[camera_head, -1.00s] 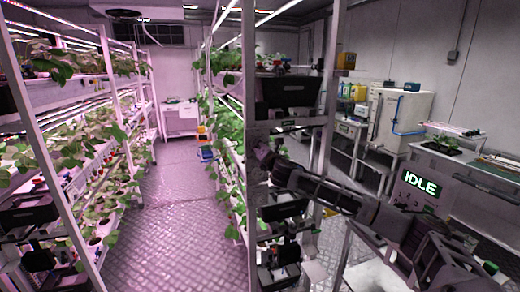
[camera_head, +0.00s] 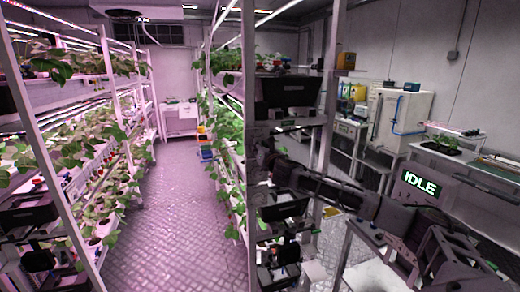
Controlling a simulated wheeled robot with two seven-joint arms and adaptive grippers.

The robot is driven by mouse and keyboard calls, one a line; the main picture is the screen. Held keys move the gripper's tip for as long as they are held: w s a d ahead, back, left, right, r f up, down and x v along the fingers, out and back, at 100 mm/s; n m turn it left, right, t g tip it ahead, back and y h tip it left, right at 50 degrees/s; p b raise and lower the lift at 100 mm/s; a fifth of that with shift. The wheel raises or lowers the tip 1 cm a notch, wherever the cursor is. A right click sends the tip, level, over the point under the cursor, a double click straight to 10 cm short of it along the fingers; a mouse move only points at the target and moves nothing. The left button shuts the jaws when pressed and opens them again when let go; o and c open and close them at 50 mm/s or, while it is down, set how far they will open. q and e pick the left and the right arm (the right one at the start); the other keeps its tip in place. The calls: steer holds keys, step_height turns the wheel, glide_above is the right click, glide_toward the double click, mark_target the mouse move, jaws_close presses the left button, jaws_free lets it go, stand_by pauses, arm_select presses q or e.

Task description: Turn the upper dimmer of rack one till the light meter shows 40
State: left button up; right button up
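My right arm comes in from the lower right and reaches to the near end of the middle rack (camera_head: 245,130). Its gripper (camera_head: 266,158) is small and dark among the rack's dark boxes, beside the white upright. I cannot tell whether its fingers are open or shut, or whether they touch anything. My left gripper is not in view. I cannot make out a dimmer knob or a light meter reading. A small orange box (camera_head: 346,61) is on the rack's right upright, but its detail is too small to read. Which rack is rack one is not readable.
A left rack (camera_head: 62,205) holds leafy plants under pink light. A clear aisle (camera_head: 178,215) runs between the racks. A sign reading IDLE (camera_head: 420,184) stands at the right. A white cabinet (camera_head: 405,110) and a bench (camera_head: 470,172) line the right side.

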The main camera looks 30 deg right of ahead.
steer(key=shift+f, duration=0.3)
steer(key=o, duration=0.9)
steer(key=shift+o, duration=0.8)
steer(key=shift+r, duration=0.1)
steer(key=shift+r, duration=0.1)
steer(key=shift+s, duration=0.2)
steer(key=v, duration=1.1)
steer(key=shift+s, duration=0.3)
steer(key=shift+a, duration=0.1)
